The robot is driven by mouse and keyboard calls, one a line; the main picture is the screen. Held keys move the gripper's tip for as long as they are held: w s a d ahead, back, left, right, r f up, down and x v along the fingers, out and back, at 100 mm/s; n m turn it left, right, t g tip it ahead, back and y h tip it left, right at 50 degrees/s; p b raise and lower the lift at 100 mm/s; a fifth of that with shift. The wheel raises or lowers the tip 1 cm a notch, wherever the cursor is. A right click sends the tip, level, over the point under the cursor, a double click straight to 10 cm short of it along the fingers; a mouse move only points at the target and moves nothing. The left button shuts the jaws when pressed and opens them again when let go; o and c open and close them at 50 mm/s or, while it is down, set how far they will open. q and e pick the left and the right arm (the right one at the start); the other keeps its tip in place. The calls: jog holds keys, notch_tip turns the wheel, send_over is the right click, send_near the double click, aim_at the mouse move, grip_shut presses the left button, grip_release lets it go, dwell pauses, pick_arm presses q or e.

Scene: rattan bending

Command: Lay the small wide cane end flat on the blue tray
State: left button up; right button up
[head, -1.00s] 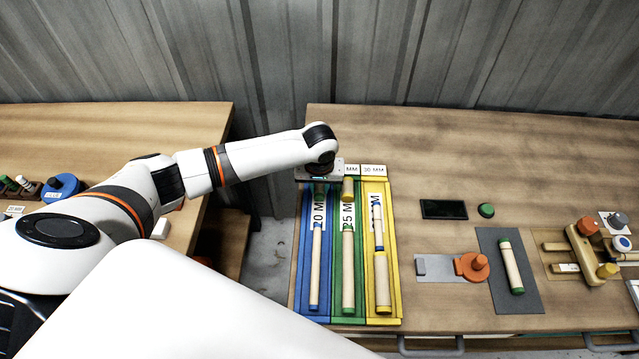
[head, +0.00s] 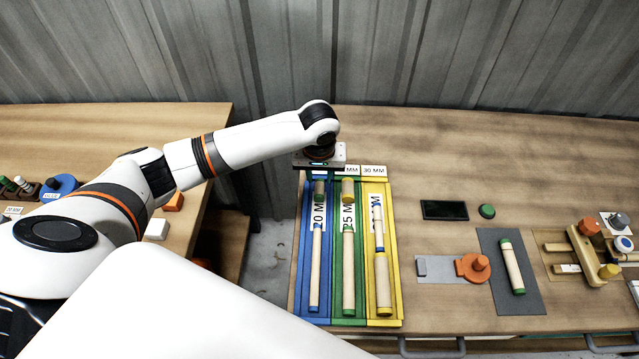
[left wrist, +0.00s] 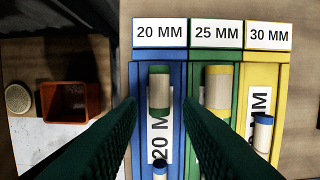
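The blue tray (head: 301,240) is the left lane of the three-colour rack, marked 20 MM; it also shows in the left wrist view (left wrist: 160,54). A short wide cane end (left wrist: 159,90) with green bands lies in its far part, over the printed label, and shows in the head view (head: 319,190). A long thin cane (head: 315,268) lies nearer in the same lane. My left gripper (left wrist: 158,105) is open above the cane end, its dark green fingers apart on either side with a gap. Its fingers are largely hidden in the head view. My right gripper is not in view.
The green tray (head: 334,240) and yellow tray (head: 396,260) adjoin on the right, holding canes. A black device (head: 444,209), green button (head: 487,211) and grey mat (head: 496,250) stand farther right. Left of the rack is a gap between tables.

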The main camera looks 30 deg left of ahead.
aim_at(319, 194)
pick_arm(q)
jog(key=r, duration=0.6)
jog(key=shift+s+d, duration=0.15)
jog(key=shift+s, duration=0.25)
jog(key=shift+f, duration=0.1)
